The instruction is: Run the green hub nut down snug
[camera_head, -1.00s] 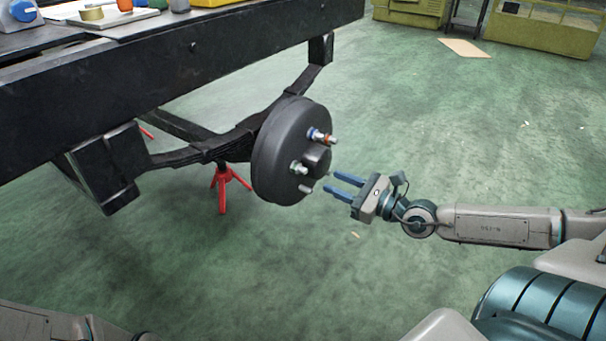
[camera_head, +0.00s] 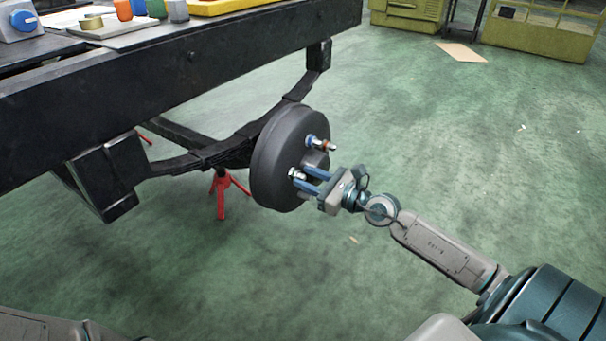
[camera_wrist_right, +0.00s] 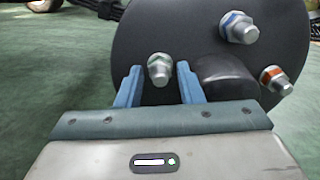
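The dark hub drum (camera_head: 272,150) faces my right arm, on an axle under the black frame. In the right wrist view, the silver nut with a faint green ring (camera_wrist_right: 159,70) sits at the drum's left, on a stud. My right gripper (camera_head: 300,177) has its blue fingers at the drum face; in the wrist view they stand either side of this nut, with small gaps showing. The gripper looks open. A blue-ringed nut (camera_wrist_right: 239,28) sits higher and an orange-ringed nut (camera_wrist_right: 275,79) to the right. My left gripper is out of view.
A dark round hub cap (camera_wrist_right: 225,78) sticks out just right of the right finger. A red stand (camera_head: 222,192) is on the floor below the axle. The black frame (camera_head: 180,75) runs above, with coloured containers (camera_head: 140,12) on top.

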